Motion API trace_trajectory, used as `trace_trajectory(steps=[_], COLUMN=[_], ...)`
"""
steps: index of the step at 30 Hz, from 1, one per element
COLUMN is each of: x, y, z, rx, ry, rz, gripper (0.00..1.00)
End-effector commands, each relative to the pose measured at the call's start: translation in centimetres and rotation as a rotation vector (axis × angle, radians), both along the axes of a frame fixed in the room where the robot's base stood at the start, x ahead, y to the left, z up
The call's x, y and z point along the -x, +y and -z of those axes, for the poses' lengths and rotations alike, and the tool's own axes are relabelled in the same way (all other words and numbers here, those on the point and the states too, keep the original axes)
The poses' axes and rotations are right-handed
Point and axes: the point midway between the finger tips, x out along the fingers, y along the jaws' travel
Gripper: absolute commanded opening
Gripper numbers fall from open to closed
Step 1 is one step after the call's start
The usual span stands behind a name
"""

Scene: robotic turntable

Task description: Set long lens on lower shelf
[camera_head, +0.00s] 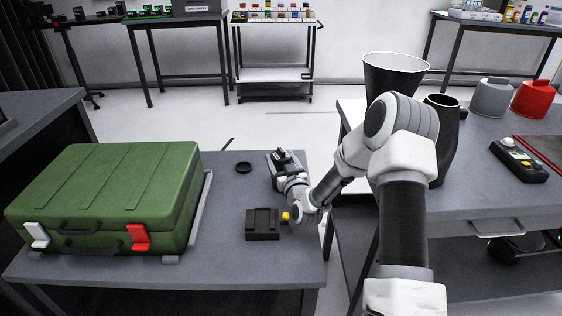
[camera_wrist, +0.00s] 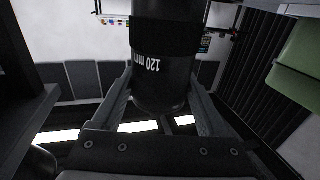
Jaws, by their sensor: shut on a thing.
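A black cylindrical lens marked "120 mm" (camera_wrist: 160,65) stands between the two fingers of my gripper (camera_wrist: 162,98) in the wrist view. My gripper is shut on it. In the head view my gripper (camera_head: 283,166) is over the right part of the left grey table (camera_head: 215,245); the lens is mostly hidden there. A wheeled cart at the back has a pale lower shelf (camera_head: 272,75), which looks bare. The right table also has a low shelf (camera_head: 475,285) with dark items at its right. I cannot tell which shelf is meant.
A green case (camera_head: 110,195) fills the left of the near table. A small black ring (camera_head: 243,168) and a black block (camera_head: 262,224) with a yellow knob (camera_head: 285,216) are near my gripper. The right table bears a bin (camera_head: 395,75) and a black vase (camera_head: 444,130). Open floor lies before the cart.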

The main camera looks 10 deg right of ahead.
Motion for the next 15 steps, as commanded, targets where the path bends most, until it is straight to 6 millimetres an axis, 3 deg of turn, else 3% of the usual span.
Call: trace_trajectory(steps=[7, 8, 12, 15], x=[-0.07, 0.00, 0.00, 0.00], y=[0.01, 0.01, 0.00, 0.00], z=[0.14, 0.32, 0.22, 0.22], rx=[0.000, 0.000, -0.001, 0.000], ry=[-0.005, 0.000, 0.001, 0.001], rz=[0.000, 0.000, 0.000, 0.000], gripper=[0.00, 0.78, 1.00, 1.00])
